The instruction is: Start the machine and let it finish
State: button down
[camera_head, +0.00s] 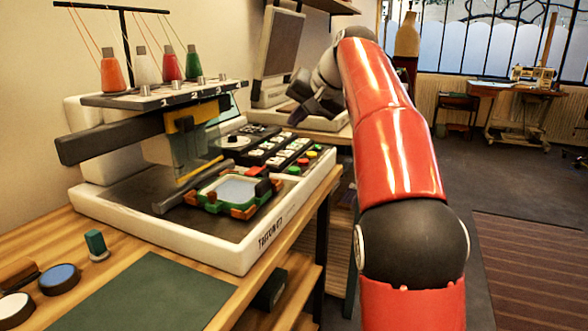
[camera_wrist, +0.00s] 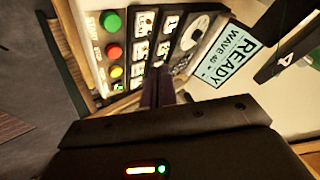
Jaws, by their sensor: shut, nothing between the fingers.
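The white embroidery machine (camera_head: 262,256) stands on the wooden table, its needle head over a green-and-orange hoop frame (camera_head: 208,205) holding pale cloth. The panel's screen (camera_wrist: 222,66) reads READY, WAVE 40. My gripper (camera_wrist: 158,86) is shut and empty, its fingers over the panel near the white keys, apart from the green button in the picture. Whether it touches anything is unclear.
Thread cones, including an orange one (camera_head: 111,72), stand on top of the machine. A green mat (camera_head: 140,296), a small green block (camera_head: 95,242) and round tins lie on the near table. My red arm covers the right middle of the head view.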

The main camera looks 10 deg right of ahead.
aim_at(297, 170)
jog(key=shift+f+b, duration=1.95)
jog(key=shift+f, duration=2.4)
jog(key=shift+f, duration=0.1)
jog(key=shift+f, duration=0.3)
